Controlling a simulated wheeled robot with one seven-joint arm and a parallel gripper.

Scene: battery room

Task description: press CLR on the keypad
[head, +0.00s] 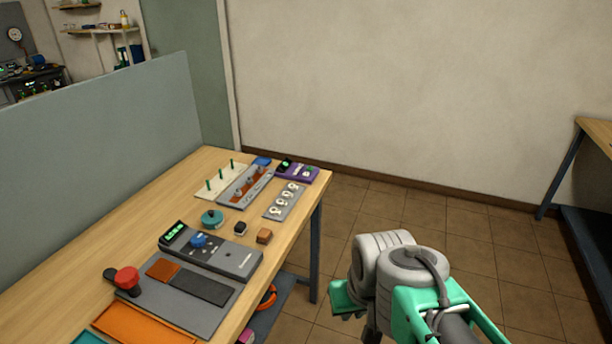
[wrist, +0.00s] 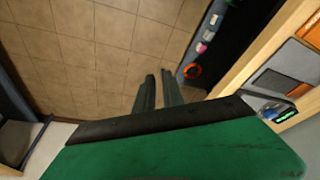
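No CLR label is readable in either view, and I cannot tell which device is the keypad. A dark grey device (head: 228,259) with a green lit display, a blue knob and small marks lies on the wooden table (head: 110,228). A small purple unit (head: 308,178) with a dark display sits at the table's far right corner. In the wrist view my gripper (wrist: 158,75) points over the tiled floor, its two dark fingers parallel with a narrow gap and nothing between them. In the head view my arm is right of the table, apart from everything on it; the fingertips are hidden there.
A red mushroom button (head: 127,278), an orange tray (head: 143,325), a teal round part (head: 212,218), a switch plate (head: 285,201) and a pegged board (head: 220,181) crowd the table. A grey partition (head: 100,150) stands along its left side. The floor (head: 400,215) to the right is clear.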

